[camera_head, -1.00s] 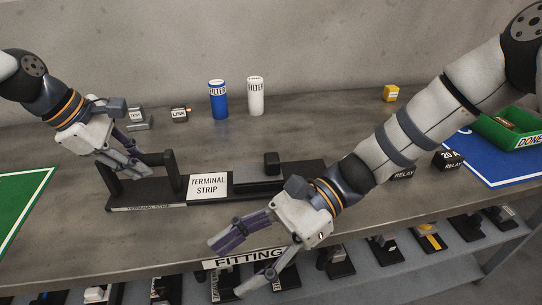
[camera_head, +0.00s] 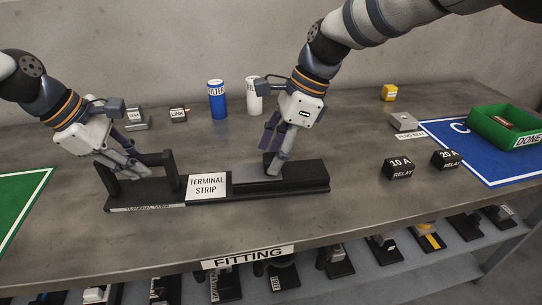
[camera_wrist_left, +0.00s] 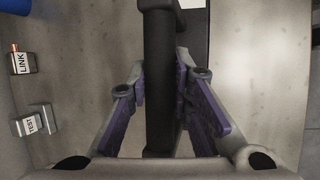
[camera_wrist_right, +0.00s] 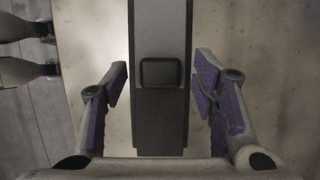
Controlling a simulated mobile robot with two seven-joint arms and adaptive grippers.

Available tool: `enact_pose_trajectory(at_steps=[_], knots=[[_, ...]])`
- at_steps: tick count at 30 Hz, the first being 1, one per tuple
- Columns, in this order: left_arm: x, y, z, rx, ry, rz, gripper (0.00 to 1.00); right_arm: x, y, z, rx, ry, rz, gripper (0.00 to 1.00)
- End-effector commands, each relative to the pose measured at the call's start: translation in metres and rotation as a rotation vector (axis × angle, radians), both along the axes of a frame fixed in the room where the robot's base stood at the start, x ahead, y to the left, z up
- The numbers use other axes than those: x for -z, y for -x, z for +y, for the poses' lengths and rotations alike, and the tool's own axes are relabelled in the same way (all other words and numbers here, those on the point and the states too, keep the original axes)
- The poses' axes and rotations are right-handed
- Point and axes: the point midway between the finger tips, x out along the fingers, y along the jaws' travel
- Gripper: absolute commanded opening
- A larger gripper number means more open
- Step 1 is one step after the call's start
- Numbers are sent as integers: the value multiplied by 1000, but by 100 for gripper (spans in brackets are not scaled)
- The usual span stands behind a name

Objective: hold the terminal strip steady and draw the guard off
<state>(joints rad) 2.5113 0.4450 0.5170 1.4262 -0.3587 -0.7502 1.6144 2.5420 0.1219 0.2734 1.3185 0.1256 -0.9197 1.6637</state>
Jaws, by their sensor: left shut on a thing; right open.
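The terminal strip (camera_head: 150,207) is a long black base on the bench, with a raised handle frame at its left end and a white label plate reading TERMINAL STRIP (camera_head: 208,186) in its middle. My left gripper (camera_head: 138,168) is shut on the handle bar, which runs between its fingers in the left wrist view (camera_wrist_left: 160,90). The guard (camera_wrist_right: 160,35) is a grey cover on the strip's right part with a dark square knob (camera_wrist_right: 159,73). My right gripper (camera_wrist_right: 160,88) is open, its fingers apart on either side of the knob and touching nothing visible. In the head view its fingers partly hide the knob.
Blue and white filter cans (camera_head: 217,98) stand behind the strip. Test and link blocks (camera_head: 178,114) sit at the back left. Two black relays (camera_head: 398,168), a blue mat (camera_head: 480,165) and a green bin (camera_head: 503,135) are at the right. A lower shelf holds several fittings.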

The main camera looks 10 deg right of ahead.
Motion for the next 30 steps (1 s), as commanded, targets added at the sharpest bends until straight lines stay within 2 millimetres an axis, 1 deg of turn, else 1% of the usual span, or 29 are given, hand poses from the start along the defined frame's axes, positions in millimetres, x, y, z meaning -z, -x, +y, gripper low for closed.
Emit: enact_pose_trajectory(at_steps=[1, 6, 11, 12, 17, 18, 19, 23, 25, 26, 29, 30], knots=[[12, 5, 1, 4, -8, 26, 0, 10, 0, 3, -1, -1, 8, 53], [12, 5, 1, 4, -8, 26, 0, 19, 0, 6, 0, -1, 6, 53], [12, 5, 1, 4, -8, 26, 0, 19, 0, 6, 0, -1, 6, 53], [12, 5, 1, 4, -8, 26, 0, 19, 0, 6, 0, -1, 6, 51], [12, 5, 1, 4, -8, 26, 0, 18, 0, 6, 0, -2, 6, 15], [12, 5, 1, 4, -8, 26, 0, 19, 0, 6, 0, -2, 6, 6], [12, 5, 1, 4, -8, 26, 0, 19, 0, 6, -1, -2, 7, 0], [12, 5, 1, 4, -8, 26, 0, 19, 0, 6, -1, -2, 7, 0], [12, 5, 1, 4, -8, 26, 0, 19, 0, 0, 0, -1, 8, 0], [12, 5, 1, 4, -8, 26, 0, 18, 1, -5, 1, -1, 8, 0], [12, 5, 1, 4, -8, 26, 0, 19, 2, -28, 4, -1, 8, 0], [12, 5, 2, 4, -9, 26, 0, 19, 3, -39, 4, -1, 8, 0]])
